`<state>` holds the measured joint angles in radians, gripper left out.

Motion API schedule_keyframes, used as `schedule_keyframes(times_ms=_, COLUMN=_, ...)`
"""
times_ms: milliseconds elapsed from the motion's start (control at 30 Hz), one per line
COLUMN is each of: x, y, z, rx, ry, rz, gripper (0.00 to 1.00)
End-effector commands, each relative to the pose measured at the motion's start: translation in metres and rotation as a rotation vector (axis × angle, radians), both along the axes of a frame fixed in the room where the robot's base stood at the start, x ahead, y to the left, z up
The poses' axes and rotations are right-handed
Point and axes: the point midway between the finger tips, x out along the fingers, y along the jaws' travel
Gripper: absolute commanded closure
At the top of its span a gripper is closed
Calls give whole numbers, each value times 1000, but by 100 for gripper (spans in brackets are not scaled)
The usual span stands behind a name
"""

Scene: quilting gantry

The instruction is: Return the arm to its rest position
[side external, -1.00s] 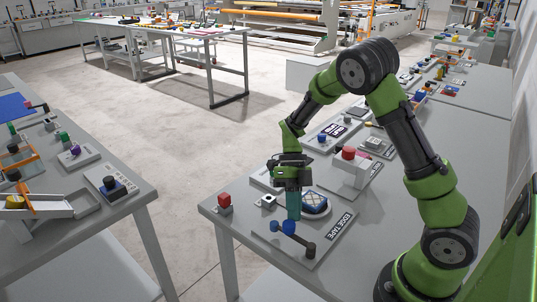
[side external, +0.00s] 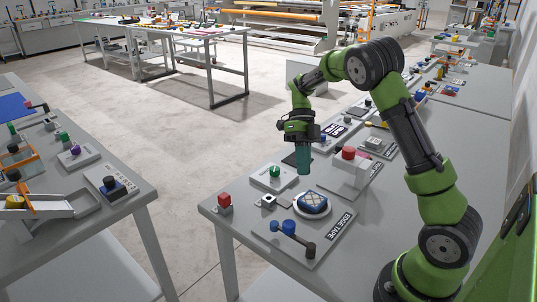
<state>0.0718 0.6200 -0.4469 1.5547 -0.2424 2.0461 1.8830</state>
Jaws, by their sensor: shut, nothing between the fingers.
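My arm is green and black and bends over the grey table on the right. My gripper (side external: 303,168) points down with teal fingers that are together and hold nothing. It hangs above the table, behind a round blue-topped piece on a pale base (side external: 313,203), and is apart from it. Part of the table behind the gripper is hidden.
A second table (side external: 90,215) stands at left. Open floor lies between them.

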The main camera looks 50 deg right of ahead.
Motion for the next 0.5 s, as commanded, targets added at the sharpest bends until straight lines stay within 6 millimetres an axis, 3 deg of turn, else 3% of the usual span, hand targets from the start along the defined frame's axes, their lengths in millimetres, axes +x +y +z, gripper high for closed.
schedule_keyframes(times_ms=500, x=2, y=-3, z=4, rx=12, ry=-20, rz=35, gripper=100)
